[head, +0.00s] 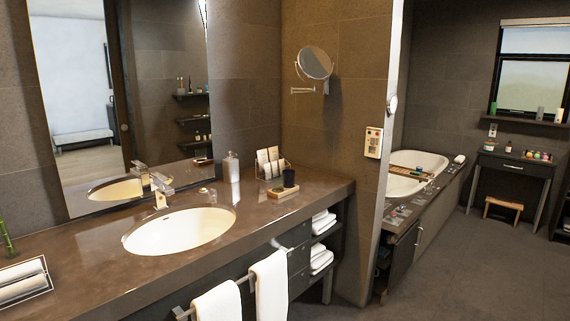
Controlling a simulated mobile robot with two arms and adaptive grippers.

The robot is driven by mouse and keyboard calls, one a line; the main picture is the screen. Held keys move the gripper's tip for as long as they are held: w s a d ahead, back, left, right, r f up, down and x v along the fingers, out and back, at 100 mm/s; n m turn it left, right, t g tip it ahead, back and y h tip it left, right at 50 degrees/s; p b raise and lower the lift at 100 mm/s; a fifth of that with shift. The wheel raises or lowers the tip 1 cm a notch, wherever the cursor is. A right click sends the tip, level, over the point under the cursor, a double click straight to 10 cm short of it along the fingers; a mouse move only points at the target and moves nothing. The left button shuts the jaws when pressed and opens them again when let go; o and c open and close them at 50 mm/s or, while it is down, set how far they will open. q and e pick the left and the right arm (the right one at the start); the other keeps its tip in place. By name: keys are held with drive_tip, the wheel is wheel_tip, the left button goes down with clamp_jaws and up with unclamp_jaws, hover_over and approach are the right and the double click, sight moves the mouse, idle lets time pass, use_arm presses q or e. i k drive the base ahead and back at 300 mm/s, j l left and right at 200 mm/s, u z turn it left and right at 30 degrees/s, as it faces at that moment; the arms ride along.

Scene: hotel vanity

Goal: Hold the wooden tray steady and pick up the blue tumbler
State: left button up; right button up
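A small light wooden tray (283,192) lies on the brown vanity counter, right of the sink, near the counter's right end. A small dark cup (289,178) stands upright at the tray's right part. It looks nearly black, so I cannot tell for sure that it is the blue tumbler. A small dark item (277,188) lies on the tray left of the cup. Neither of my grippers shows in the head view.
A rack of cards or packets (270,163) stands behind the tray. A soap dispenser (231,167) stands left of it. The oval sink (180,232) and faucet (160,188) are further left. White towels (270,285) hang on a bar along the counter front.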

sight(289, 180)
drive_tip(key=i+l+u, duration=0.2)
drive_tip(key=i+l, duration=0.15)
drive_tip(key=i, duration=0.35)
drive_tip(key=i+l+u, duration=0.2)
drive_tip(key=i+l, duration=0.25)
drive_tip(key=i, duration=0.25)
drive_tip(key=i+l+u, duration=0.2)
drive_tip(key=i+l, duration=0.35)
drive_tip(key=i, duration=0.1)
